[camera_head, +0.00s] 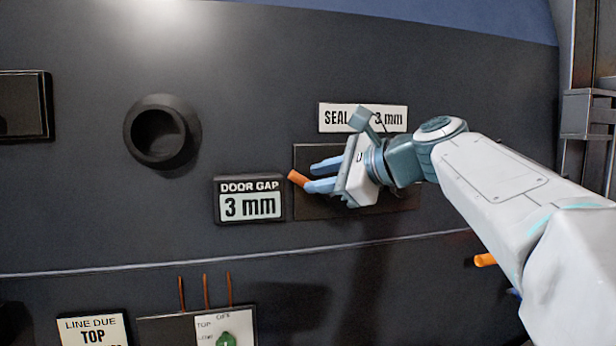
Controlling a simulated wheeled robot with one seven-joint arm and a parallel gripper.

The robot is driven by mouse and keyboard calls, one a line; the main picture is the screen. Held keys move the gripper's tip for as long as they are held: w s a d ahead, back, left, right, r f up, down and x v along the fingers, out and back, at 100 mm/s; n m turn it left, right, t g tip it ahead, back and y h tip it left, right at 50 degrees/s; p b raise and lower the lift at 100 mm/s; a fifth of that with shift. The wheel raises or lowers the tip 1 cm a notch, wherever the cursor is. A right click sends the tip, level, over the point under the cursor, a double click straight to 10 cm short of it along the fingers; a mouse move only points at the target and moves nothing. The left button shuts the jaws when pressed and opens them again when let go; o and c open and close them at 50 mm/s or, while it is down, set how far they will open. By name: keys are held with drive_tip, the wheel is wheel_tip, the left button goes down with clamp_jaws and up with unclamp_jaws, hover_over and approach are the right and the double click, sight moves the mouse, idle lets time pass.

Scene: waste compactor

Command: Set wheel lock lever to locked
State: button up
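My gripper (312,177) is in front of a dark panel plate (405,195) in the middle of the view. Its two blue fingers point left and stand apart with a gap between them. A short orange handle (297,177) shows at the fingertips, near the lower finger. I cannot tell whether they touch. Another orange handle (485,260) sticks out at the right, partly behind my arm. No readable label names either one as the wheel lock lever. My gripper hides most of the plate and a label on it.
A "DOOR GAP 3 mm" display (249,200) is just left of the fingertips, and a "SEAL 3 mm" sign (337,117) is above. Below are a green selector (226,339) and a "LINE DUE TOP" sign (92,330).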

sight(306, 181)
drive_tip(key=shift+x, duration=1.55)
drive_tip(key=shift+c, duration=0.4)
clamp_jaws()
